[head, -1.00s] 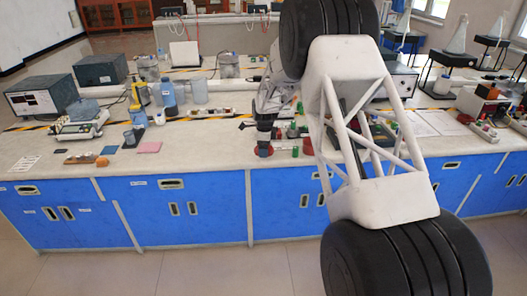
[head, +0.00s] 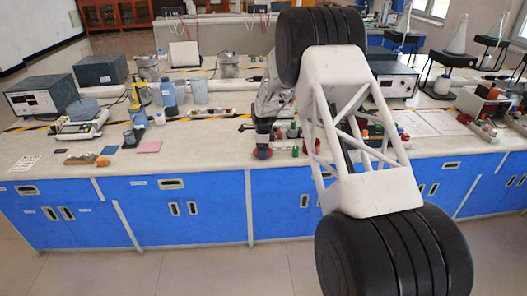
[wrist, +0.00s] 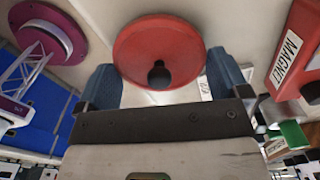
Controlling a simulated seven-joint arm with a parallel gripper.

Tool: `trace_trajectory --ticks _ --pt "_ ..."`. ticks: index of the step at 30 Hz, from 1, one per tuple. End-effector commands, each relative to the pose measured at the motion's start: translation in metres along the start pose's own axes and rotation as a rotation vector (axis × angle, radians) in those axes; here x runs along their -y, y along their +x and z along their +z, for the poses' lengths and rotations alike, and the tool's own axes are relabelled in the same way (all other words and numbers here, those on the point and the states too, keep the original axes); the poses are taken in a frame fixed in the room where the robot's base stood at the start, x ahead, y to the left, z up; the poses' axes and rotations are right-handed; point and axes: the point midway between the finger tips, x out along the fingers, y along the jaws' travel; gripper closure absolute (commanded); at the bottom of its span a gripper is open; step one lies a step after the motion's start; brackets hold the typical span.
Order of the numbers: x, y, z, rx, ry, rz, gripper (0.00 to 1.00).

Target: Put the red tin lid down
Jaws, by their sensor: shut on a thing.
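The red tin lid (wrist: 150,40) is a round red disc with a black knob, between the two blue fingers of my gripper (wrist: 162,78) in the wrist view. My gripper is shut on it. Whether the lid touches the bench cannot be told.
A red block labelled MAGNET (wrist: 296,45) and a green item (wrist: 293,134) are at the right in the wrist view. Small bottles (head: 294,130) stand just right of my gripper. The bench top to the left (head: 205,145) is clear.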

Motion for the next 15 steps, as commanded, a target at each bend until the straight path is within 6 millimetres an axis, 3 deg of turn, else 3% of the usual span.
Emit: trace_trajectory --ticks 15 --pt "-0.0001 0.0107 0.0000 0.000 0.000 0.000 0.29"
